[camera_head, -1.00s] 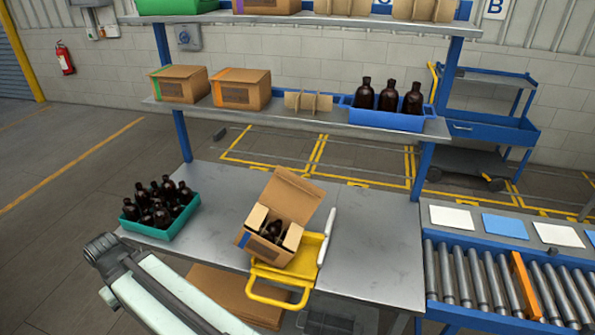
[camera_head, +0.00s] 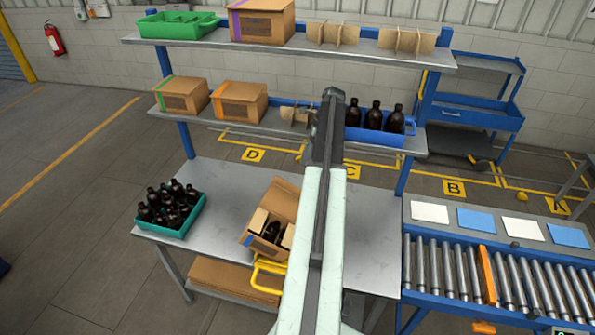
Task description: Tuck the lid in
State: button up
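An open cardboard carton (camera_head: 258,240) sits tilted on the workbench, on or against a yellow holder (camera_head: 263,277). Its large lid flap (camera_head: 284,197) stands up and leans back from the rear edge. Side flaps (camera_head: 288,237) are raised too. Dark bottles (camera_head: 271,231) show inside. My arm rises through the middle of the picture, just right of the carton, and covers part of the bench and the holder's right side. No gripper fingers can be made out.
A teal crate of amber bottles (camera_head: 190,216) stands at the bench's left. Above are shelves with closed cartons (camera_head: 239,101) and a blue bin (camera_head: 352,132) holding three bottles. A roller conveyor (camera_head: 455,270) is at the right. The bench (camera_head: 215,185) between crate and carton is clear.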

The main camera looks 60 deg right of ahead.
jog(key=b+x, duration=1)
jog(key=x, duration=0.1)
jog(key=shift+s+d+f+m+b, duration=0.3)
jog(key=shift+s, duration=0.05)
jog(key=shift+c, duration=0.4)
grip_shut()
dwell(0.6)
